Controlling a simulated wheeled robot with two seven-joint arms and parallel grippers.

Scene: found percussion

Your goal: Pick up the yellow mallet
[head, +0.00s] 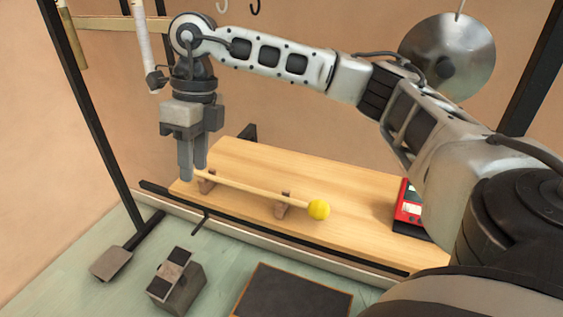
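The yellow mallet has a round yellow head (319,209) and a thin pale wooden handle (250,191). It lies across two small wooden rests (283,206) on a light wooden board (345,190), its head to the right. My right gripper (193,176) points down at the handle's left end, its two grey fingers close together there. The fingers hide that end, so I cannot tell whether they grip the handle or only stand beside it. My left gripper is not in view.
A red device (408,208) stands at the board's right end. A round metal lid (447,57) hangs at upper right. Black frame posts and a front rail (290,238) surround the board. A grey block (176,280) and a dark panel (292,292) lie in front.

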